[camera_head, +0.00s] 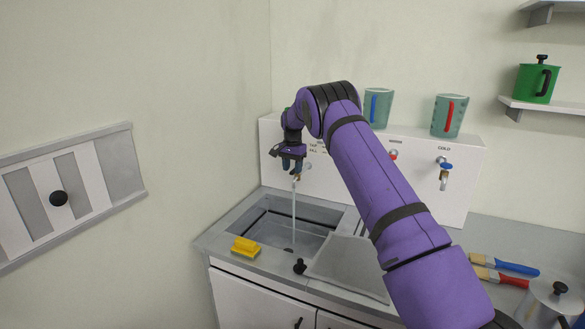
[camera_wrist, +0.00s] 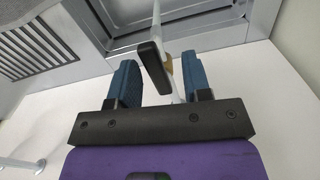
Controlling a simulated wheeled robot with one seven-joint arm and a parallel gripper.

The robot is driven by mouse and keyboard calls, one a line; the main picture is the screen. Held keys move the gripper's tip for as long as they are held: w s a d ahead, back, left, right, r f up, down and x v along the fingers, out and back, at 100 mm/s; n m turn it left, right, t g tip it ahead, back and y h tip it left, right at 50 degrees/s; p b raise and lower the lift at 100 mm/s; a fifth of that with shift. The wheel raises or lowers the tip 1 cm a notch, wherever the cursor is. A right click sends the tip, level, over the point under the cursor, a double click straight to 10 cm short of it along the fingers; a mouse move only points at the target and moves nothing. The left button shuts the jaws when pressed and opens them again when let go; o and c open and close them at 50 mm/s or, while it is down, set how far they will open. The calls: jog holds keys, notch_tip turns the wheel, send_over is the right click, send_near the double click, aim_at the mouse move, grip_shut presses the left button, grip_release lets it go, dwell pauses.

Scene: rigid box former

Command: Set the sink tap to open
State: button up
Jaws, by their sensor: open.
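The sink tap (camera_head: 297,178) is on the white back panel over the left end of the sink (camera_head: 262,204), mostly hidden by my gripper. A thin pale stream (camera_head: 293,217) runs down from it into the basin. My gripper (camera_head: 290,164) is at the tap, open, with fingers pointing down in the head view. In the wrist view the tap's black lever (camera_wrist: 152,62) lies between the two blue fingers of my gripper (camera_wrist: 160,68), tilted. A gap shows on the left side of the lever; whether the right finger touches the tap I cannot tell.
A red-handled tap (camera_head: 393,155) and a blue-handled tap (camera_head: 445,170) are on the panel to the right. A yellow sponge (camera_head: 245,247) lies on the sink's front left edge. A grey sloped board (camera_head: 345,265) is right of the basin. Two cups (camera_head: 377,108) stand on the panel top.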

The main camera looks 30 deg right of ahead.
aim_at(293, 170)
notch_tip(293, 170, up, 11)
dwell(0.5)
dwell(0.4)
